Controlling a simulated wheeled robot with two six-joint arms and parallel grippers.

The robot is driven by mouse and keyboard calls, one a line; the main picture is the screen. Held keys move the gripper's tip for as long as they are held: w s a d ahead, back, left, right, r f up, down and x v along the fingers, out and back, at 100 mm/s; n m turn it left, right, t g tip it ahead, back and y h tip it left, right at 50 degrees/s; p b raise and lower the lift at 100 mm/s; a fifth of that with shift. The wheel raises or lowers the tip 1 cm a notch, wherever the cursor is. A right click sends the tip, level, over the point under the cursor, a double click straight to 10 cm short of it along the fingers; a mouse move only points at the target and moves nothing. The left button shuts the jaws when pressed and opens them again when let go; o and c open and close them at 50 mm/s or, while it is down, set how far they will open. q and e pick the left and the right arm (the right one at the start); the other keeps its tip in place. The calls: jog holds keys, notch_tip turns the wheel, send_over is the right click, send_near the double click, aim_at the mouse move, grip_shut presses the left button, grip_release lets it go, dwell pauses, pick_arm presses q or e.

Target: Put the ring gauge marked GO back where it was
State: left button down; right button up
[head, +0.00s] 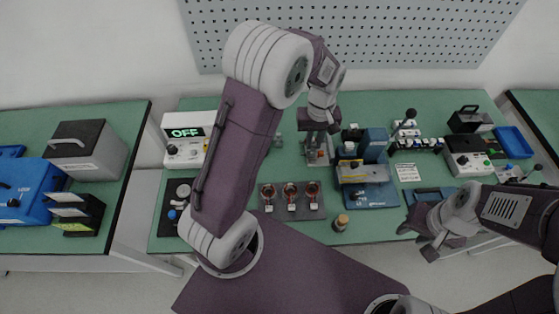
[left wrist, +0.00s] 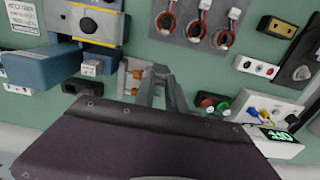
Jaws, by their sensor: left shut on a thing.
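My left gripper (head: 318,128) is over the back middle of the green bench, above a small grey fixture with orange-red parts (head: 318,157). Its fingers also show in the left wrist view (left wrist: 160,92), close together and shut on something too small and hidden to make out. The fixture's pale body and orange knobs (left wrist: 136,75) stand beside the fingers there. I cannot read a GO mark anywhere, so I cannot tell which thing is the ring gauge. My right gripper (head: 420,240) is open and empty at the bench's front right.
A grey plate with copper stator coils (head: 291,206) lies front of the fixture. A blue press-like machine (head: 372,180) stands right of it. A white meter reading OFF (head: 188,135) is at the left.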

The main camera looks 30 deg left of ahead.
pick_arm(q)
jog(key=a+f, duration=0.3)
jog(key=s+a+f+p, duration=0.1)
jog(key=a+f, duration=0.2)
jog(key=a, duration=0.1)
jog(key=a+f, duration=0.3)
jog(key=f, duration=0.1)
jog(key=shift+s+a+p, duration=0.3)
jog(key=shift+s+p, duration=0.05)
jog(key=shift+w+f, duration=0.15)
jog(key=shift+f, duration=0.05)
jog(key=shift+f, duration=0.1)
jog(key=c, duration=1.4)
grip_release()
jog(key=shift+o, duration=0.2)
